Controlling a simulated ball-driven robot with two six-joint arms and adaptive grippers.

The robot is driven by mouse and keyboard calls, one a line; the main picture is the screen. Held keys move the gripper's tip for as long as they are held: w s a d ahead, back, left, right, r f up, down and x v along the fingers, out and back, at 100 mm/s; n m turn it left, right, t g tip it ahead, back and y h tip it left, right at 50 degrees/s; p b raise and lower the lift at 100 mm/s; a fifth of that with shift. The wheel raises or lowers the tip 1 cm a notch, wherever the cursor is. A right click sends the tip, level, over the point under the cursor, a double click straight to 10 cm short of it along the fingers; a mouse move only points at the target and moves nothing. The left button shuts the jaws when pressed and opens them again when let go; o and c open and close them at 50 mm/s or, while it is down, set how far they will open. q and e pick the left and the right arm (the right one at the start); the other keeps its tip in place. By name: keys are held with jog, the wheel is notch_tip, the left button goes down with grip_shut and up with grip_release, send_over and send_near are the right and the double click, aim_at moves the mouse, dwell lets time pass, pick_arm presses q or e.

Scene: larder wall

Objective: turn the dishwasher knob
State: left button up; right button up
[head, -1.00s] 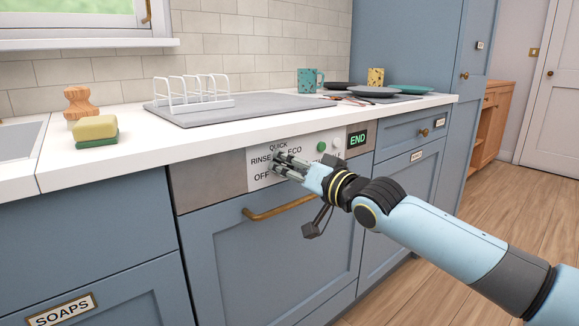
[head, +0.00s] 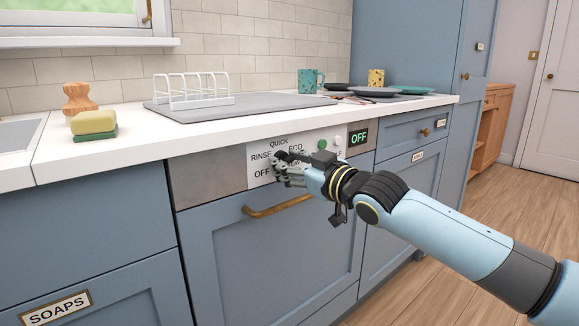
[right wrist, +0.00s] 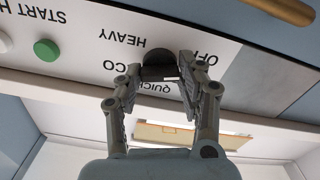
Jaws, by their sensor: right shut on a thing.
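The dishwasher knob is a dark round dial on the white control panel (head: 255,172). In the right wrist view the knob (right wrist: 158,57) sits between the fingertips of my right gripper (right wrist: 160,78), which is shut on it. In the head view my right gripper (head: 281,168) reaches the panel from the right and hides much of the knob. Labels QUICK, RINSE, ECO and OFF show around it. The small display (head: 359,137) at the panel's right reads OFF in green. Which label the knob points to cannot be told. My left gripper is not in view.
A green button (head: 322,144) and a white button (head: 340,140) sit right of the knob. A brass bar handle (head: 270,209) runs below the panel. The white worktop (head: 215,130) overhangs above. A rack (head: 192,92) and dishes stand on it.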

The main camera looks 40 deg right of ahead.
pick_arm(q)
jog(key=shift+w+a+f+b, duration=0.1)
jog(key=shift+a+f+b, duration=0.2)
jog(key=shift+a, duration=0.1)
pick_arm(e)
jog(key=shift+f+n, duration=0.2)
jog(key=shift+n, duration=1)
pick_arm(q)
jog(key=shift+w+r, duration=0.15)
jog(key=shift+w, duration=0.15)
